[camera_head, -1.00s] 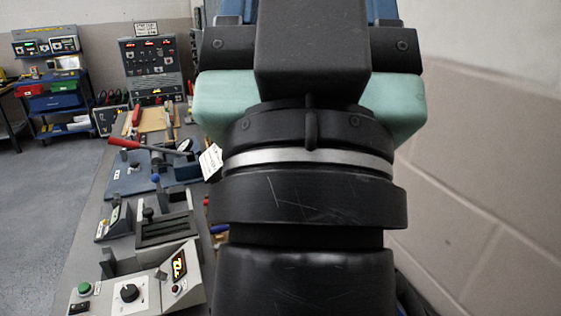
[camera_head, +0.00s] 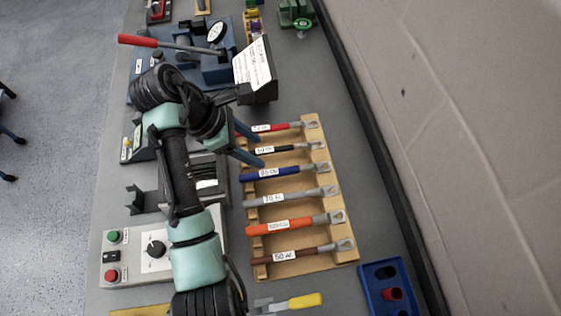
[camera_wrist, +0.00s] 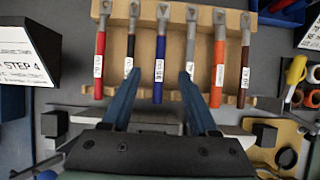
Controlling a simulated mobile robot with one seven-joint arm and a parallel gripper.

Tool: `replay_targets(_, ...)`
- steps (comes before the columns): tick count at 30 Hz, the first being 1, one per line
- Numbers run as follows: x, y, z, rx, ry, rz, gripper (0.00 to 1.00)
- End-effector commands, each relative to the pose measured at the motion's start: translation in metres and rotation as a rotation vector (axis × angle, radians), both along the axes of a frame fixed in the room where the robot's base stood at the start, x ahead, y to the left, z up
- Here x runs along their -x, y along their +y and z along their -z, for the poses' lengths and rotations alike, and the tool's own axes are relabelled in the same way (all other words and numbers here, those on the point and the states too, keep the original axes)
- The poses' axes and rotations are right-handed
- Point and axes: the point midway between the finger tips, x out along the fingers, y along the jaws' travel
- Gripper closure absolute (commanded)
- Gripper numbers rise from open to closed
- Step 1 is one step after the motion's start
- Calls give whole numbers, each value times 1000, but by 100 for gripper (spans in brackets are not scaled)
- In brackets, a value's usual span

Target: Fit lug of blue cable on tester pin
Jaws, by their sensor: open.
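The blue cable (camera_head: 284,172) lies in a wooden rack among other cables, with a white label and a metal lug (camera_head: 326,168) at its right end. It also shows in the wrist view (camera_wrist: 158,88), with its lug at the top. My gripper (camera_head: 261,151) is open and empty, its blue fingers above the left side of the rack. In the wrist view its fingertips (camera_wrist: 160,75) lie on either side of the blue cable, apart from it; I cannot tell the height. I cannot pick out the tester pin for sure.
The wooden rack (camera_head: 312,262) also holds red, black, grey, orange and brown cables. A sign block (camera_head: 262,80) stands behind it. A control box (camera_head: 126,262) is at front left, a blue tray (camera_head: 366,275) at front right. A red-handled lever tool (camera_head: 137,41) is farther back.

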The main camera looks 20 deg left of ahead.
Motion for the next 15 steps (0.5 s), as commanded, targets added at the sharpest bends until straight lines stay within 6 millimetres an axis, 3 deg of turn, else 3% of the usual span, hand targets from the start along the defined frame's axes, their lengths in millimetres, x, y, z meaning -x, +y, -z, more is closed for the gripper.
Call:
replay_targets(9, -11, -23, 48, 17, 20, -7, 40)
replay_targets(15, -18, -31, 66, 13, 16, -8, 40)
